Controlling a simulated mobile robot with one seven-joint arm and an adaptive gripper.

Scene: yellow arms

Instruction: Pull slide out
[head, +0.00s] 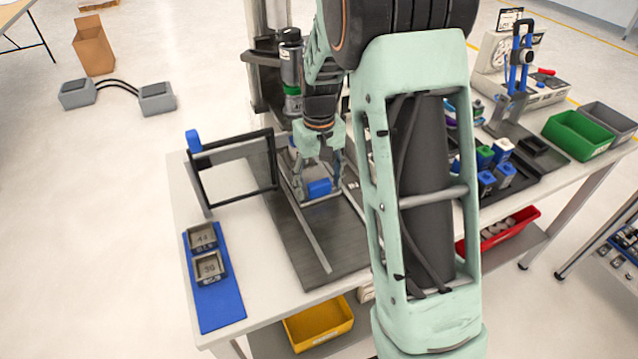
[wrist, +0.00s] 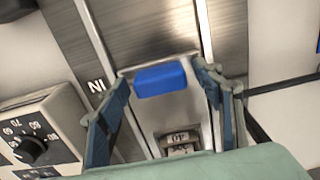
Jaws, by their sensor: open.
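The slide (wrist: 188,112) is a grey metal carriage between two rails on a dark metal base plate (head: 337,245). It has a blue block-shaped handle (wrist: 160,80) on its front edge. The blue handle also shows in the head view (head: 319,187). My gripper (wrist: 162,98) is open, with one finger on each side of the blue handle. In the wrist view neither finger clearly touches the handle. In the head view my gripper (head: 318,180) points down over the slide, and my arm hides part of the table to its right. A small numbered piece (wrist: 180,145) shows on the slide.
A black frame (head: 233,172) with a blue knob stands just left of the slide. A blue mat (head: 222,305) with two numbered blocks lies at the front left. A panel with a dial (wrist: 35,140) is beside the slide. The front of the base plate is clear.

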